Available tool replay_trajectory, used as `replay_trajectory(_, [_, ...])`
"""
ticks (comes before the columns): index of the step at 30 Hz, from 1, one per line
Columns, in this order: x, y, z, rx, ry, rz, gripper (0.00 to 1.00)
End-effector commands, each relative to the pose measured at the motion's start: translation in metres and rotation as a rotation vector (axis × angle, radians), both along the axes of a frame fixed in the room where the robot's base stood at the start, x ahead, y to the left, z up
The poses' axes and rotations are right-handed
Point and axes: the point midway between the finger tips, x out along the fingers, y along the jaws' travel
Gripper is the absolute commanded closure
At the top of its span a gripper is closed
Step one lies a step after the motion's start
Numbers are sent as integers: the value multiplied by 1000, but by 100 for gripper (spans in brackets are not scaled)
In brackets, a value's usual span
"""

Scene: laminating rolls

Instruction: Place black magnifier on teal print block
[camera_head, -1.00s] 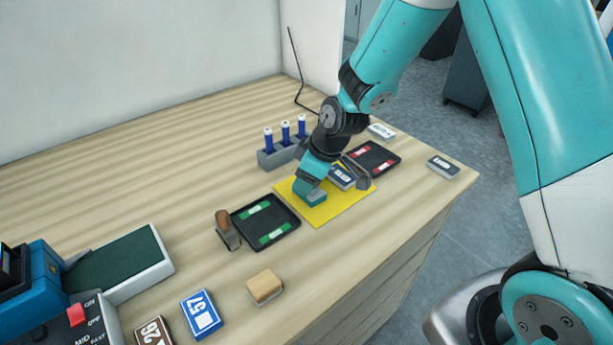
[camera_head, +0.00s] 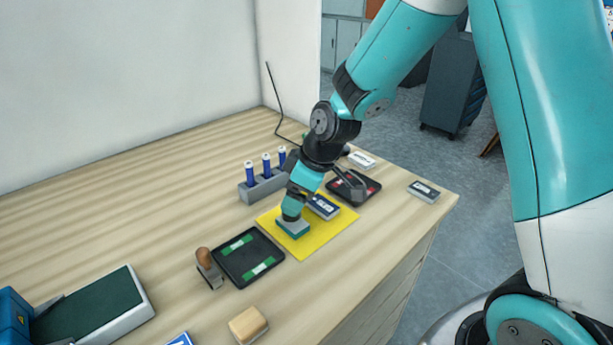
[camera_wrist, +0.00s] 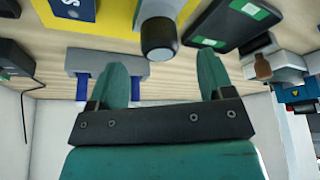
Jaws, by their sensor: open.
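The teal print block (camera_head: 293,230) lies on the yellow mat (camera_head: 320,238). A small dark cylinder, which looks like the black magnifier (camera_wrist: 158,45), stands upright on its pale top in the wrist view. My gripper (camera_wrist: 162,70) is open, with its two teal fingers spread either side of the magnifier. In the head view my gripper (camera_head: 293,205) is directly over the block and hides most of the magnifier. Whether the fingers touch it I cannot tell.
A blue-labelled block (camera_head: 322,207) is also on the mat. A dark tray with green strips (camera_head: 248,257), a wooden-handled stamp (camera_head: 208,268) and a tan block (camera_head: 248,325) lie to the left. A grey rack with blue pens (camera_head: 262,187) stands behind. The right table edge is close.

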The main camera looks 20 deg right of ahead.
Motion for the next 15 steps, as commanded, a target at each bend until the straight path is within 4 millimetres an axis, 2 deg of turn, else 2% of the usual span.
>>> replay_trajectory(3, [-6,-9,26,0,-6,-2,26])
replay_trajectory(10, [-14,-18,55,1,-2,-2,26])
replay_trajectory(13, [-24,-13,66,9,9,-6,26])
replay_trajectory(15, [-43,0,79,29,36,-20,26])
